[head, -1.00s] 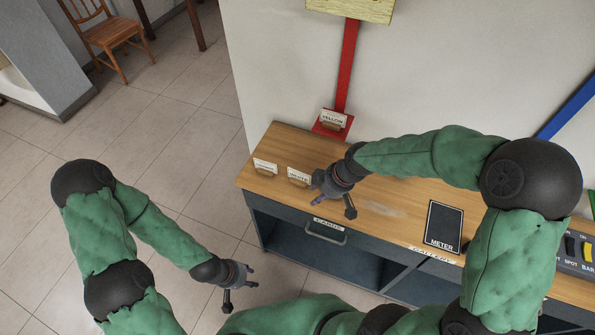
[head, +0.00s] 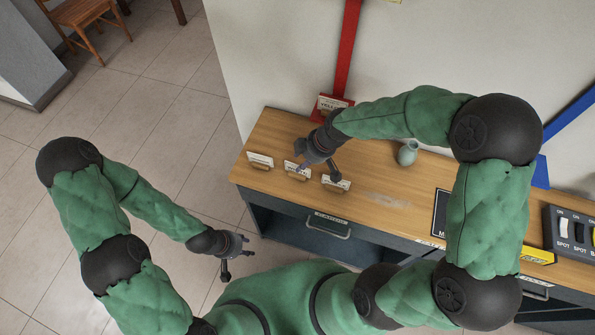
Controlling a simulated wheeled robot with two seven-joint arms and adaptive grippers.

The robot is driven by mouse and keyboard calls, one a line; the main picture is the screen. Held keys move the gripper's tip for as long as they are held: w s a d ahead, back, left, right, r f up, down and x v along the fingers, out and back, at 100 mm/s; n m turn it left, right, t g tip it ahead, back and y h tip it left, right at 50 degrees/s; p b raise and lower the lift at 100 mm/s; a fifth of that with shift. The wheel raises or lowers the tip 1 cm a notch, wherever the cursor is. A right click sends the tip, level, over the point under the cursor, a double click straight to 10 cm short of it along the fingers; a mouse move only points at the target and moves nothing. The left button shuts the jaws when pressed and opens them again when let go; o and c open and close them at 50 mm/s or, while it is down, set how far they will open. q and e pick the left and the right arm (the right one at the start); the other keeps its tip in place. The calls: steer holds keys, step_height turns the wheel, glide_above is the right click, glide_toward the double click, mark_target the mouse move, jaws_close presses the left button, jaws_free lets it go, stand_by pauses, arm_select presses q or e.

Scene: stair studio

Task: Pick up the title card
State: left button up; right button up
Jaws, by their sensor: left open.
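Three white cards in wooden holders stand in a row near the front left of the wooden counter: a left card (head: 260,160), a middle card (head: 296,171) and a right card (head: 337,184). Their print is too small to read, so I cannot tell which is the title card. My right gripper (head: 319,172) is open and empty above the row, one finger near the middle card and the other near the right card. I cannot tell whether it touches them. My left gripper (head: 237,262) is open and empty, away from the counter over the floor side.
A red stand (head: 330,104) with another card is behind my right gripper. A small grey-green vase (head: 407,153), a black meter panel (head: 439,214) and a switch box (head: 572,232) are further right on the counter (head: 378,198). A drawer handle (head: 328,230) juts from the front.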

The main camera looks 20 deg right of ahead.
steer(key=b+x, duration=0.1)
steer(key=x, duration=0.4)
jaws_close()
